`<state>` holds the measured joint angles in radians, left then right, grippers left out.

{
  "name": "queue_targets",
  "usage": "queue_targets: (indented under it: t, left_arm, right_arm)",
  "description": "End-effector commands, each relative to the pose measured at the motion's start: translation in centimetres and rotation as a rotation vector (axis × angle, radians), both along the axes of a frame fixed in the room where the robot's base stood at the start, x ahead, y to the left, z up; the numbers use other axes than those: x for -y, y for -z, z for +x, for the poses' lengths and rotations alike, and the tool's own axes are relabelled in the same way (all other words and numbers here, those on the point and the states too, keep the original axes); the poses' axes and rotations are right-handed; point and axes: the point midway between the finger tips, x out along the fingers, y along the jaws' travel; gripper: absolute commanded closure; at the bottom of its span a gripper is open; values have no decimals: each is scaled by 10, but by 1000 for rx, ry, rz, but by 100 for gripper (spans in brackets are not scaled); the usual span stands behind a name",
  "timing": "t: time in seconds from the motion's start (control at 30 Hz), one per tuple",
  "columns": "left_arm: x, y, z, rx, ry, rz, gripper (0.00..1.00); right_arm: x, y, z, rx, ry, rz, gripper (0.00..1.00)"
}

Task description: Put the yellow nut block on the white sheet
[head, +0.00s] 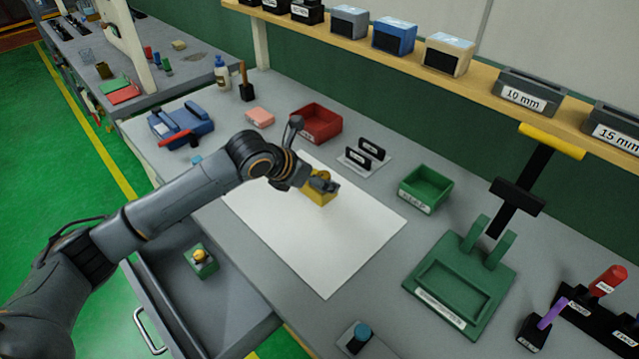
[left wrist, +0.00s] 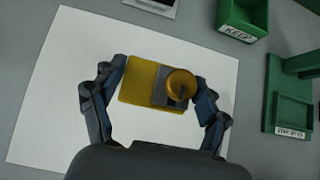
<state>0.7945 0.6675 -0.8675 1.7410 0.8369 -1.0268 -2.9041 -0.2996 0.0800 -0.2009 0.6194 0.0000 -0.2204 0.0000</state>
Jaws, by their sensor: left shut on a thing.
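The yellow nut block (head: 321,197) is at the upper part of the white sheet (head: 330,256). In the left wrist view the yellow nut block (left wrist: 139,82) shows a grey patch and a round yellow nut on top, with the white sheet (left wrist: 70,60) all around it. My left gripper (head: 322,184) is shut on the block, with one finger at each side in the left wrist view (left wrist: 157,97). I cannot tell whether the block touches the sheet or is just above it. My right gripper is not in view.
A red bin (head: 318,124) and a black-slotted holder (head: 364,155) stand behind the sheet. A green bin (head: 425,190) and a green press fixture (head: 460,282) are to the right. A green block with a yellow nut (head: 201,261) is in the open drawer at lower left.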

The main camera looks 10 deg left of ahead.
Motion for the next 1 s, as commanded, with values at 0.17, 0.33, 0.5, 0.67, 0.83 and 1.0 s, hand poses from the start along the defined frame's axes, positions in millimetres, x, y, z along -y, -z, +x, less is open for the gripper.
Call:
queue_targets:
  t: [0.17, 0.33, 0.5, 0.67, 0.83, 1.0]
  left_arm:
    - [2, 10, 10, 2, -1, -2, 64]
    - [2, 26, 13, -3, -1, -3, 64]
    - [2, 45, 13, 2, -1, -2, 64]
    - [2, 45, 14, 4, 0, -1, 64]
    - [1, 50, 14, 4, -1, 0, 64]
    - [1, 49, 13, 1, -1, 0, 2]
  right_arm:
    - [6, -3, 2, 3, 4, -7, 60]
    - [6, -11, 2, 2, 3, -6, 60]
    - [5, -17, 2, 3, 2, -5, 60]
    - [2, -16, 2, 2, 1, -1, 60]
    - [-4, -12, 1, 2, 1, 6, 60]
    - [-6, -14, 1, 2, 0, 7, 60]
